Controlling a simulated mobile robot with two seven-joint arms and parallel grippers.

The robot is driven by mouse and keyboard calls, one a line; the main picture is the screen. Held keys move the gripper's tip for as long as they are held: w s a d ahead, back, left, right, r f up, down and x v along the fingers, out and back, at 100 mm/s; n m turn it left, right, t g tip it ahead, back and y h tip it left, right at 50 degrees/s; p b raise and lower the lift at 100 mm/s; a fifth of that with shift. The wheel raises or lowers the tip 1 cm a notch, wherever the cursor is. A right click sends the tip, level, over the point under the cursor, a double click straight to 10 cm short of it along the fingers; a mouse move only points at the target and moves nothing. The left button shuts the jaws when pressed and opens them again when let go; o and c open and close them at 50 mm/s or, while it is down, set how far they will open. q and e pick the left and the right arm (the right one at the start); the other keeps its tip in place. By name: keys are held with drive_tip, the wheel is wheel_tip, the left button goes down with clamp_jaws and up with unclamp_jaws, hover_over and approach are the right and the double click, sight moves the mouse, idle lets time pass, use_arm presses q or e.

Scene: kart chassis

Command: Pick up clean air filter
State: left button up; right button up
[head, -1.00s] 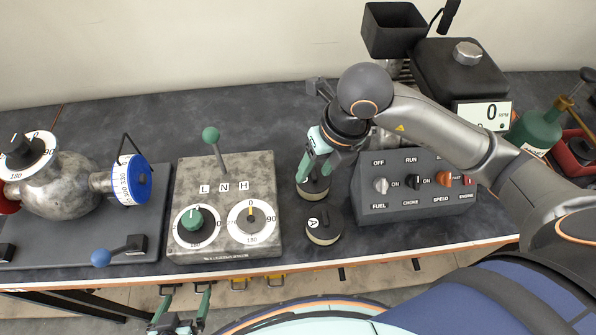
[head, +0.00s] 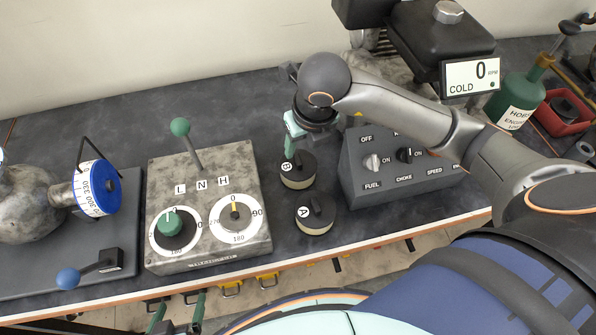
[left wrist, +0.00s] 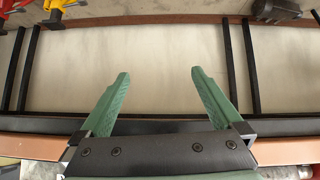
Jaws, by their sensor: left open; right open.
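Two round dark canisters with tan sides and knobs on top stand on the dark bench: one marked B (head: 297,171) and, nearer the front edge, one marked A (head: 315,214). They look like the air filters; I cannot tell which is clean. My right gripper (head: 291,143) is open at the back edge of the B canister, with one green finger showing and the other hidden. I cannot tell whether it touches. My left gripper (head: 178,312) is open and empty, low in front of the bench; its green fingers also show in the left wrist view (left wrist: 160,75).
A metal box with dials and a green-knobbed lever (head: 207,210) stands left of the canisters. A grey switch panel (head: 400,170) stands close on their right. An engine with a "COLD" display (head: 470,76) and a green oil bottle (head: 519,100) are further right.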

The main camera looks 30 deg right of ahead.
sight(298, 159)
drive_tip(key=b+x, duration=0.1)
drive_tip(key=x, duration=0.1)
drive_tip(key=b+x, duration=0.1)
drive_tip(key=x, duration=0.1)
drive_tip(key=shift+s+a+f+b, duration=0.2)
drive_tip(key=shift+s+a+b, duration=0.05)
drive_tip(key=shift+s+b, duration=0.05)
drive_tip(key=shift+w+f, duration=0.1)
drive_tip(key=shift+f, duration=0.2)
drive_tip(key=shift+w, duration=0.1)
use_arm(q)
drive_tip(key=shift+w+d+f, duration=0.65)
drive_tip(key=shift+d+f, duration=0.05)
drive_tip(key=shift+d, duration=0.1)
use_arm(e)
drive_tip(key=shift+r, duration=0.1)
drive_tip(key=c, duration=0.7)
use_arm(q)
drive_tip(key=shift+a, duration=0.15)
use_arm(e)
clamp_jaws()
use_arm(q)
drive_tip(key=shift+s+f, duration=0.1)
